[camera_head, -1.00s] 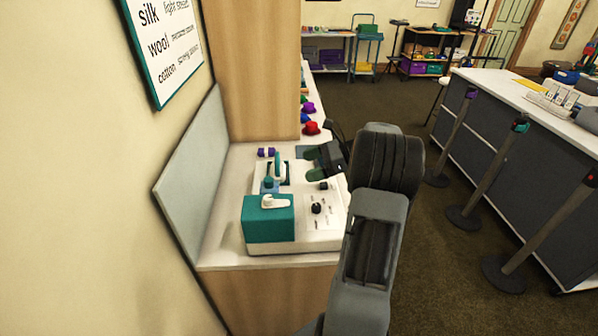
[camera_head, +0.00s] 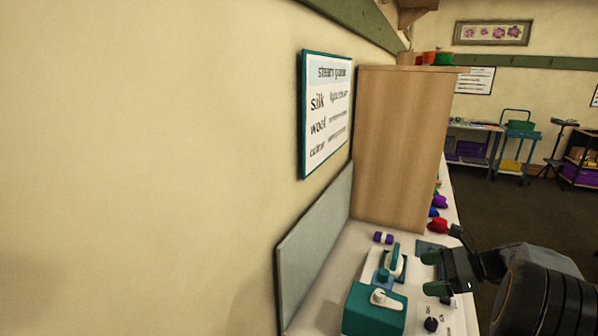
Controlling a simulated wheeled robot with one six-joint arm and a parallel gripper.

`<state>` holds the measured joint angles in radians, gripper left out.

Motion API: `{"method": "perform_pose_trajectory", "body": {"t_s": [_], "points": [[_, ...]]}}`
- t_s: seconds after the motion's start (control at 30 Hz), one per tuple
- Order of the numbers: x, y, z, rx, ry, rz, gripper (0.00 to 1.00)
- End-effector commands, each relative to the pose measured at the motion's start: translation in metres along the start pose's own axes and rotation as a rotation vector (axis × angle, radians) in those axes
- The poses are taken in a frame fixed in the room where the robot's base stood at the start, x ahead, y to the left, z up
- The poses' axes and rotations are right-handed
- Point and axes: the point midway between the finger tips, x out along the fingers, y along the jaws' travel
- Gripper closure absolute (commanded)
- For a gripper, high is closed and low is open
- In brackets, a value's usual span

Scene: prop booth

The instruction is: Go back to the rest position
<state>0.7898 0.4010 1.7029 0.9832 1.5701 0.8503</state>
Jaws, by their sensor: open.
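My gripper (camera_head: 432,274) is at the lower right, at the end of my dark arm. Its green-tipped fingers are apart, with nothing seen between them. It is just right of a teal and white steamer-like device (camera_head: 396,262) on the white counter (camera_head: 346,262), and does not seem to touch it. A teal box with a white lever (camera_head: 374,311) stands in front, cut by the lower edge. A black knob (camera_head: 431,324) shows on the white panel below my gripper.
A tall wooden cabinet (camera_head: 402,148) stands behind the device. A grey splash panel (camera_head: 314,240) and a wall sign (camera_head: 327,113) are at left. Small coloured hats (camera_head: 437,226) lie along the counter beyond. Open floor (camera_head: 505,213) is at right, with a blue cart (camera_head: 517,148) farther back.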

Motion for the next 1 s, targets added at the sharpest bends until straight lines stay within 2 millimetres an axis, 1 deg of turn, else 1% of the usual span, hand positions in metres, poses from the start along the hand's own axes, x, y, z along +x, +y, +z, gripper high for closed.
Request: {"method": "perform_pose_trajectory", "body": {"t_s": [0.03, 0.07, 0.1, 0.17, 0.2, 0.33, 0.4, 0.5, 0.6, 0.7, 0.83, 1.0], "points": [[0.017, 0.013, 0.016, -0.086, 0.062, 0.048, 0.09], [0.027, 0.023, 0.024, -0.147, 0.108, 0.079, 0.09], [0.04, 0.038, 0.033, -0.239, 0.17, 0.125, 0.09], [0.058, 0.062, 0.044, -0.394, 0.265, 0.202, 0.09], [0.067, 0.079, 0.05, -0.506, 0.326, 0.253, 0.09], [0.088, 0.13, 0.061, -0.88, 0.497, 0.417, 0.09], [0.093, 0.152, 0.063, -1.078, 0.57, 0.499, 0.09], [0.096, 0.178, 0.064, -1.34, 0.652, 0.602, 0.09], [0.098, 0.196, 0.062, -1.561, 0.71, 0.684, 0.09], [0.098, 0.207, 0.061, -1.729, 0.751, 0.743, 0.09], [0.098, 0.216, 0.06, -1.864, 0.78, 0.791, 0.09], [0.098, 0.218, 0.059, -1.925, 0.794, 0.813, 0.09]]}}
